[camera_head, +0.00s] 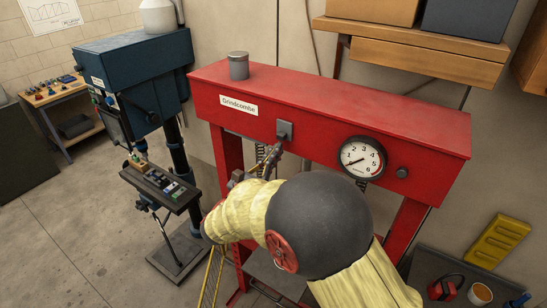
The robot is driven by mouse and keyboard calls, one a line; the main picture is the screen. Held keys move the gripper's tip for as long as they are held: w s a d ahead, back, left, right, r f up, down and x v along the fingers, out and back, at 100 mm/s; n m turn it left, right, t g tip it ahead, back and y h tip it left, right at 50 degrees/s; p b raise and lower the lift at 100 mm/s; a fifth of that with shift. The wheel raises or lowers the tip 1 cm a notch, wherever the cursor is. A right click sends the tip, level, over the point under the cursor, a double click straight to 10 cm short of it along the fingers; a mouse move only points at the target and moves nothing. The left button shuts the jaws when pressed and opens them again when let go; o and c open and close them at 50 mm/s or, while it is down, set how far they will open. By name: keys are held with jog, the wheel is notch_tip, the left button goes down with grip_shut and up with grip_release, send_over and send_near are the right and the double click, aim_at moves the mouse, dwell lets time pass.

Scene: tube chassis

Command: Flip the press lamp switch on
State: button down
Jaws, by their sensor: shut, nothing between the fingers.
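The red press (330,104) stands across the middle, with a white name plate on its front beam. A small grey switch box (285,129), which looks like the lamp switch, is fixed to the beam's front face. Its lever is too small to tell its position. My gripper (276,149) is shut and empty, with its tips just below the switch box. I cannot tell whether they touch it. My yellow and dark grey arm comes from the lower right and hides part of the press's lower frame.
A round pressure gauge (362,158) and a dark knob (402,172) sit on the beam to the right. A grey can (239,66) stands on top. A blue drill press (140,70) stands left. A wooden shelf (410,45) hangs behind. Open floor lies at lower left.

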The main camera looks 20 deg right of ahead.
dwell(0.3)
notch_tip(320, 180, up, 3)
jog(key=shift+r+p, duration=0.1)
jog(key=shift+p, duration=0.45)
jog(key=s+a+f+b, duration=0.4)
jog(key=s+a+f, duration=0.2)
jog(key=a, duration=0.1)
jog(key=shift+a+f+b, duration=0.25)
jog(key=shift+f+b, duration=0.05)
jog(key=shift+b, duration=0.1)
dwell(0.4)
